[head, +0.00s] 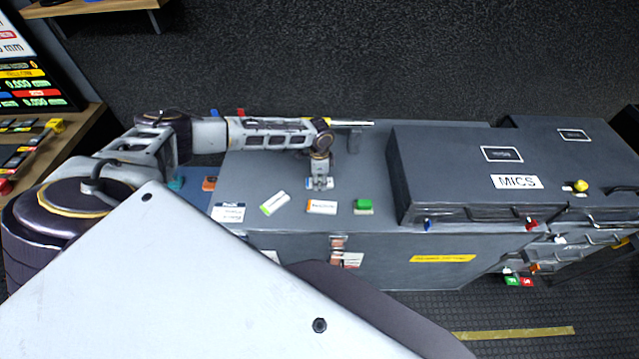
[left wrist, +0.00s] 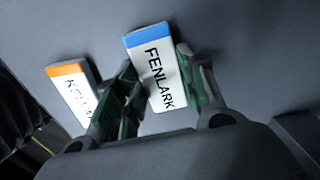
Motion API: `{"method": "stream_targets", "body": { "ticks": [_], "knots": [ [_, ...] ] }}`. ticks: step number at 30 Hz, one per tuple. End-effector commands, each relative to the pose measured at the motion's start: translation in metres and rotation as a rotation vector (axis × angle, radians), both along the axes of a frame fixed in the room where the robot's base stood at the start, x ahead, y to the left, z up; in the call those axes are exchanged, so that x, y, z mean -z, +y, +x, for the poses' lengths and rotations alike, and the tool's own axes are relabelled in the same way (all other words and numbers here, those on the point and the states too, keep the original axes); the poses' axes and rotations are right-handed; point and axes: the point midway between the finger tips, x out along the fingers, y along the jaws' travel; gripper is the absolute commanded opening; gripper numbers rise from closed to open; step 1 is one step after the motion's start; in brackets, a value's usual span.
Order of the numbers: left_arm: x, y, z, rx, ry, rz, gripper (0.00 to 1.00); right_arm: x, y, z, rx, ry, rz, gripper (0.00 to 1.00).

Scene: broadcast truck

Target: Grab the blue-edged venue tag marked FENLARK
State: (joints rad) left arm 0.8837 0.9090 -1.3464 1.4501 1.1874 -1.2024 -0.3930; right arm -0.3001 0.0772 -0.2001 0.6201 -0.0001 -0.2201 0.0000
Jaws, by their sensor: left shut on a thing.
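The FENLARK tag (left wrist: 151,64) is a white card with a blue edge. It sits between the fingers of my left gripper (left wrist: 160,98) in the left wrist view, and the gripper is shut on it. In the head view my left gripper (head: 320,184) points down at the top of a grey case, and little of the tag (head: 328,183) shows beside it. An orange-edged tag (left wrist: 72,88) lies just left of the gripper in the left wrist view, its lettering partly hidden by a finger. My right gripper is not in view.
A raised case marked MICS (head: 516,182) stands to the right. A console desk (head: 60,150) is at the left.

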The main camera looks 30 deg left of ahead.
Motion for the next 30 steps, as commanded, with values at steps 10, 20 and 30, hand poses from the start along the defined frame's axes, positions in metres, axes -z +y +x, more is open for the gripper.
{"method": "stream_targets", "body": {
  "ticks": [10, 20, 30],
  "knots": [
    [-0.001, 0.000, 0.000, 0.000, 0.000, 0.000, 0.20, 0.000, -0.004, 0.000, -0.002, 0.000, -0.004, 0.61],
    [-0.028, 0.000, 0.000, 0.001, -0.001, 0.000, 0.19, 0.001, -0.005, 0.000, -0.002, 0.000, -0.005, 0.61],
    [-0.077, 0.000, 0.000, 0.000, -0.001, 0.000, 0.19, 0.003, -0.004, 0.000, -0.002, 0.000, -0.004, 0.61]
  ]
}}
